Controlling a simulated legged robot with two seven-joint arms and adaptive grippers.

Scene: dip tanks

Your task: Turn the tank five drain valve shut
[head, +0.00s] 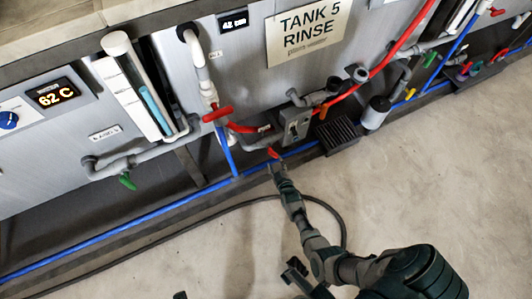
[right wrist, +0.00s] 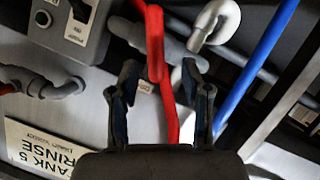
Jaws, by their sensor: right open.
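A red lever handle (head: 272,153) sits low on the grey pipework under the tank marked TANK 5 RINSE. I take it to be the drain valve handle. My right gripper (head: 278,166) is just below the handle in the head view. In the wrist view my right gripper (right wrist: 162,85) is open, a finger on each side of the lever's line, not closed on it. Contact cannot be told. My left gripper is not recognisable.
A TANK 5 RINSE sign (head: 307,36) is on the tank front. Another red handle (head: 217,113) is on the white pipe. A blue pipe (right wrist: 258,62) runs beside my gripper. A black cable (head: 343,225) crosses the floor.

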